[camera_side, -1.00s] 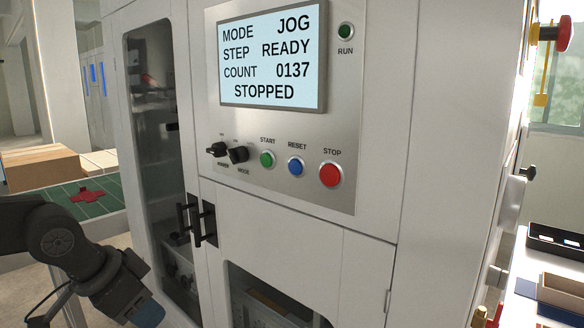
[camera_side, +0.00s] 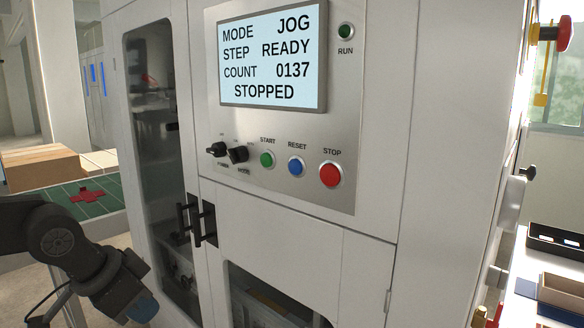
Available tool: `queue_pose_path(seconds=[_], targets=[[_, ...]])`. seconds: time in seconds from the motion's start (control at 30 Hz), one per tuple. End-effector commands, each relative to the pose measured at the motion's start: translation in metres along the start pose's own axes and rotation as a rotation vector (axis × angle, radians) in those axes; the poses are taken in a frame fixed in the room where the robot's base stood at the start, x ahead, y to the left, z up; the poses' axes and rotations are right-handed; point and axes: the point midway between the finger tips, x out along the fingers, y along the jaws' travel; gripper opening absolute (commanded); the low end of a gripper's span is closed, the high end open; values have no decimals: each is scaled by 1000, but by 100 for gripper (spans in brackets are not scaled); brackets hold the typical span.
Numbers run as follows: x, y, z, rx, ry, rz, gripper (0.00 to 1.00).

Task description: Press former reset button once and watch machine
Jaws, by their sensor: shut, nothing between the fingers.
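The blue reset button (camera_side: 296,166) sits on the grey control panel of the white box former (camera_side: 290,240), under the label RESET. It is between the green start button (camera_side: 266,160) and the red stop button (camera_side: 331,174). The display (camera_side: 270,58) reads MODE JOG, STEP READY, COUNT 0137, STOPPED. The green RUN lamp (camera_side: 345,31) looks dark. My dark arm is at the lower left, well apart from the panel. Its visible end has a blue part near the bottom edge. No gripper fingers can be made out.
Two black selector knobs (camera_side: 238,154) stand out left of the start button. Black door handles (camera_side: 194,222) project below them, between my arm and the buttons. A green conveyor (camera_side: 95,198) with a red piece is at left. The space before the button is clear.

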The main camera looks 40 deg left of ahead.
Motion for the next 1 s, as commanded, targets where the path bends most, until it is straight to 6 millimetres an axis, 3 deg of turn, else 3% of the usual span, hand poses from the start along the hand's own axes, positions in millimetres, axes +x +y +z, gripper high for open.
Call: queue_pose_path(seconds=[0.77,0.87,1.0], targets=[[0,0,-1,3,1,0,0],[-5,2,-10,36,13,1,0],[-24,13,-42,164,56,1,0]])
